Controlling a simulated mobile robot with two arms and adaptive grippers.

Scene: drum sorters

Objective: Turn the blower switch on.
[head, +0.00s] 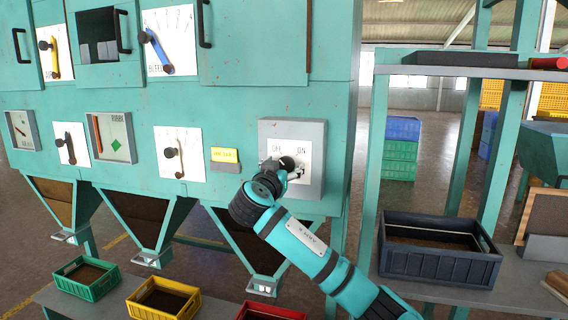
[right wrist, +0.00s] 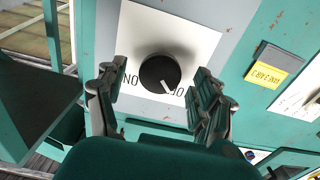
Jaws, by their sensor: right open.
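The blower switch is a round black knob (right wrist: 158,74) with a white pointer mark, on a white plate (right wrist: 180,28) lettered OFF and ON. In the right wrist view, which shows the plate upside down, the mark points towards the OFF lettering. In the head view the plate (head: 305,152) sits in a grey box (head: 313,183) on the teal machine, and my gripper partly hides the knob. My right gripper (head: 284,170) is open in front of the switch; its fingers (right wrist: 157,100) stand either side of the knob with visible gaps. My left gripper is not in view.
A yellow label (head: 225,155) and several lever dials line the machine left of the switch. Green (head: 85,277), yellow (head: 163,299) and red crates stand below the hoppers. A shelf with a dark crate (head: 440,248) is at right.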

